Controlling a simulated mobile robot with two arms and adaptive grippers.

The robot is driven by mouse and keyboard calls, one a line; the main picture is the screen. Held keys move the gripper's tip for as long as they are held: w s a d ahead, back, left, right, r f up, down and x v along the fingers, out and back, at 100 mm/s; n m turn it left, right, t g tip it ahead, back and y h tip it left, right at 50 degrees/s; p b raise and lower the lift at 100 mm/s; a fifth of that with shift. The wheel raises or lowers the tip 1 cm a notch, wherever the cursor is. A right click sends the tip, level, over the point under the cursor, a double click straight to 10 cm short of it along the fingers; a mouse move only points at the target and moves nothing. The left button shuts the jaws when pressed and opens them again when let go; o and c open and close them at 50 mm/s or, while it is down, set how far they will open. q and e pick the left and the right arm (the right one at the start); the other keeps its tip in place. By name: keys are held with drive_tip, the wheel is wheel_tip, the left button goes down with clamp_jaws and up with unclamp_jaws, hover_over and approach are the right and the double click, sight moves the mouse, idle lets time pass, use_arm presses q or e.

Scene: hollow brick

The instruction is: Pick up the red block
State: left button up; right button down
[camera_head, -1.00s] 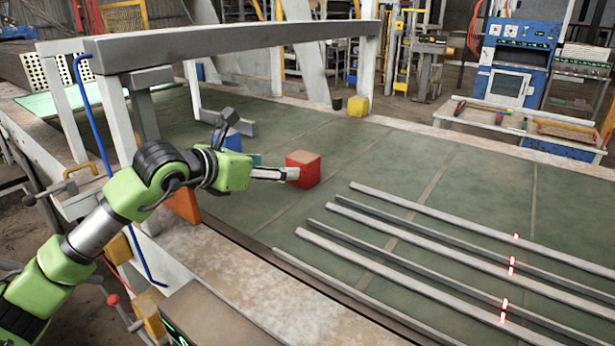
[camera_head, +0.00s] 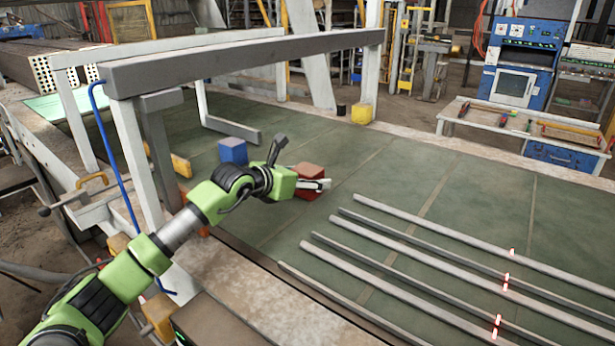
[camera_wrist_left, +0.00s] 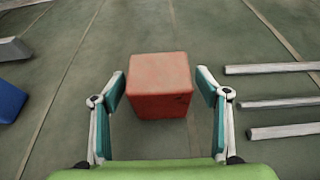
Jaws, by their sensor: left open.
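The red block (camera_head: 308,176) sits on the green table top (camera_head: 400,165), partly hidden in the head view by my left gripper (camera_head: 318,184). In the left wrist view the red block (camera_wrist_left: 160,85) lies ahead, between the fingertips of my left gripper (camera_wrist_left: 160,82). Its fingers are open, one on each side of the block, with a small gap visible on both sides. The near part of the block is at the fingertips, and the space nearer the palm is empty. My right gripper is in neither view.
Several long grey bars (camera_head: 430,250) lie on the table to the right of the block. A blue block (camera_head: 233,151) stands to the left, below a grey frame (camera_head: 240,60) that spans the table. A yellow block (camera_head: 361,113) stands at the table's far edge.

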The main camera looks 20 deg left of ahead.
use_arm(q)
drive_tip(key=shift+w+d+f, duration=0.1)
drive_tip(key=shift+w, duration=0.15)
drive_tip(key=c, duration=1.3)
